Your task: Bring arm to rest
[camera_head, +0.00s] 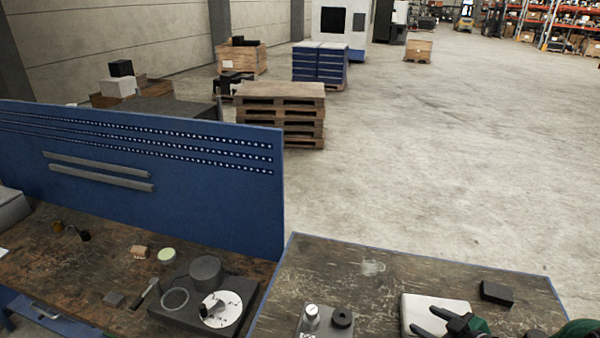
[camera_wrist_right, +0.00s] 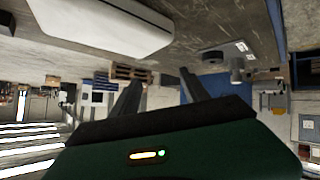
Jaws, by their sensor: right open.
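My right gripper (camera_head: 423,322) is at the bottom right of the head view, by the white rounded block (camera_head: 437,302) on the right-hand table. In the right wrist view my right gripper (camera_wrist_right: 158,84) has its two dark fingers apart, with nothing between them. The same white block (camera_wrist_right: 105,25) shows large at the top of that upside-down view; I cannot tell whether the gripper touches it. No microscope arm can be clearly made out. A grey device (camera_head: 325,322) with a pale knob and a black round part stands left of the gripper. My left gripper is not in view.
A black box (camera_head: 497,292) lies right of the white block. A clear glass (camera_head: 372,267) stands at the table's back. The left bench (camera_head: 60,262) holds a dark plate (camera_head: 240,290) with a white disc, below a blue panel (camera_head: 230,205). The right table's middle is mostly bare.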

